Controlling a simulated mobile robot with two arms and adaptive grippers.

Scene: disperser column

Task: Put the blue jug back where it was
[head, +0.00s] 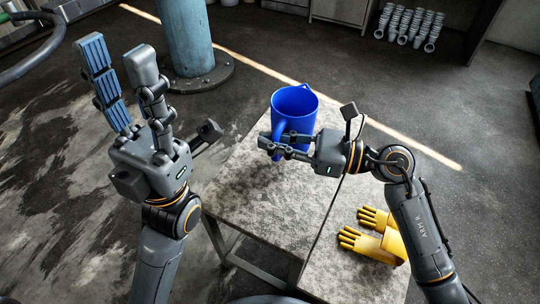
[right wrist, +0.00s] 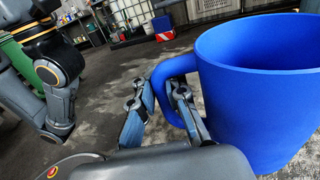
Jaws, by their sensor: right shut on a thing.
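The blue jug (head: 297,103) is upright at the far end of the grey table (head: 262,200) in the head view. My right gripper (head: 272,146) is shut on the jug's handle, on the near left side of the jug. The right wrist view shows the jug (right wrist: 260,105) large at the right, with the fingers (right wrist: 166,85) on both sides of its handle. I cannot tell whether the jug's base touches the table; its lower part is partly hidden by the gripper. My left gripper (head: 118,58) is open and empty, left of the table, with its fingers pointing up.
Yellow gloves (head: 378,236) lie at the table's right part. A blue-grey column (head: 187,38) stands on the floor behind. Several grey cups (head: 407,25) are stacked at the back right. The table's near left part is bare.

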